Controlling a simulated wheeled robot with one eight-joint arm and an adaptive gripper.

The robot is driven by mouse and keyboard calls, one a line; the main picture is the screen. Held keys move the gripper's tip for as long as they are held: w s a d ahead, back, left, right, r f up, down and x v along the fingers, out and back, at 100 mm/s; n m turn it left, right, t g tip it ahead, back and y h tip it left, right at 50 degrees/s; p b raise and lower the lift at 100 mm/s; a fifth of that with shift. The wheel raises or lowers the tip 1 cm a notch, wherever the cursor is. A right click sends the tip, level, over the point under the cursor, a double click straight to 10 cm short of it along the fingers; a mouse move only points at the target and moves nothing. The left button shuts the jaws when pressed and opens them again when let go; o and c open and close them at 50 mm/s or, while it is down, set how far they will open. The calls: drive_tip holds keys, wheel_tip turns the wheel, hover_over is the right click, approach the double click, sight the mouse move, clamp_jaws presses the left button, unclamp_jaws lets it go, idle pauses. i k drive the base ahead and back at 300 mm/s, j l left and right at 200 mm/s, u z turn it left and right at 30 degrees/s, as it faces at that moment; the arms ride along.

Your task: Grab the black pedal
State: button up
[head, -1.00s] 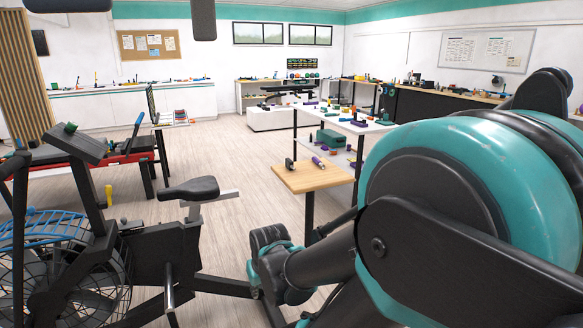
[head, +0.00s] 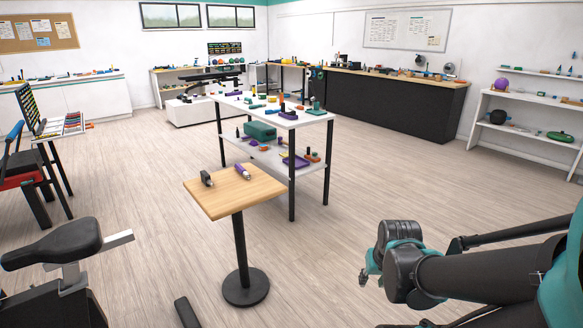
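A small black object (head: 206,178), which may be the black pedal, lies on the left part of a small wooden-topped table (head: 236,205). A purple and grey object (head: 242,171) lies to its right on the same top. My gripper (head: 366,276) is at the lower right, at the end of my teal and black arm. It is well to the right of the small table and touches nothing that I can see. Its fingers are mostly hidden behind my arm's last links, so its opening does not show.
The small table stands on one post with a round black base (head: 246,288). A white two-level table (head: 278,118) with several items stands just behind it. A bike seat (head: 52,243) is at the lower left. The floor right of the tables is clear.

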sight(205, 177)
drive_tip(key=i+l+z, duration=0.25)
drive_tip(key=z, duration=0.25)
drive_tip(key=i+l+z, duration=0.1)
drive_tip(key=i+z, duration=0.25)
drive_tip(key=z, duration=0.15)
drive_tip(key=i+l+u, duration=0.15)
drive_tip(key=i+u, duration=0.15)
drive_tip(key=i, duration=0.3)
drive_tip(key=i+j+u, duration=0.1)
drive_tip(key=u, duration=0.4)
drive_tip(key=i+u, duration=0.25)
drive_tip(key=u, duration=0.2)
drive_tip(key=i+l+u, duration=0.1)
drive_tip(key=u, duration=0.4)
drive_tip(key=i, duration=0.1)
